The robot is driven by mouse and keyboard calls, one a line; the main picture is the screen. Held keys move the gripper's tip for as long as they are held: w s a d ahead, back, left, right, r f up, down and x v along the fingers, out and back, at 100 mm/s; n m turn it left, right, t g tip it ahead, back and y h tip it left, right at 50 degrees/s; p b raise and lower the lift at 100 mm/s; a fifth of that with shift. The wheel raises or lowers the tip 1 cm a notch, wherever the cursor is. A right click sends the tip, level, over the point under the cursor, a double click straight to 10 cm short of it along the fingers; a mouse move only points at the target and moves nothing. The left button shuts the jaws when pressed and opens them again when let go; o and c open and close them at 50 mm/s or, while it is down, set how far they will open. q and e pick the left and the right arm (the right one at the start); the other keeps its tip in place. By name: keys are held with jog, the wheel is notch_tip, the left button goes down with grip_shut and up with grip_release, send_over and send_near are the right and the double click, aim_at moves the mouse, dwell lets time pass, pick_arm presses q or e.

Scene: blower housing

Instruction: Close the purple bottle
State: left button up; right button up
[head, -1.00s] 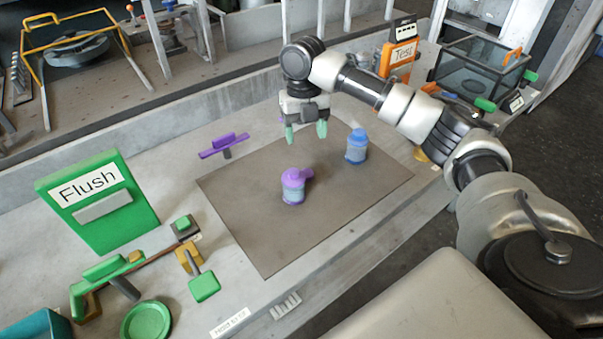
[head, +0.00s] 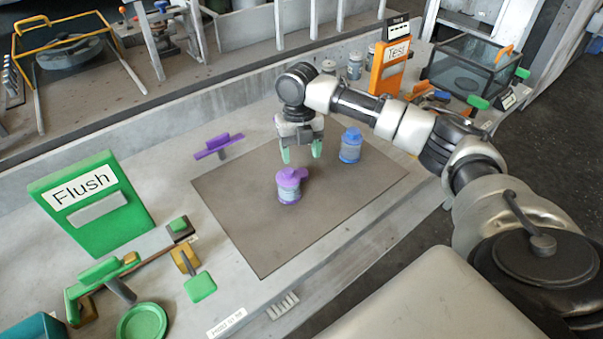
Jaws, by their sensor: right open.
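The purple bottle (head: 289,190) stands upright on the dark mat (head: 255,240). Its body is pale with purple bands, and a purple cap part (head: 291,174) is on top, sticking out to the right. Whether the cap is fully seated cannot be told. My right gripper (head: 301,155) points down with green fingertips, open and empty, just behind and above the bottle, apart from it. My left gripper is not in view.
A blue bottle (head: 350,147) stands on the mat to the right. A purple handle (head: 212,144) is behind the mat at left. A green Flush panel (head: 92,203) and green levers are at left. An orange Test panel (head: 391,68) and a glass box (head: 470,70) are back right. The mat's front is clear.

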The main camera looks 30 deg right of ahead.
aim_at(302, 172)
jog(key=shift+s+a+f, duration=0.1)
jog(key=shift+s+f, duration=0.05)
jog(key=shift+f, duration=1.2)
jog(key=shift+s+f, duration=0.15)
jog(key=shift+f, duration=1.2)
jog(key=c, duration=1)
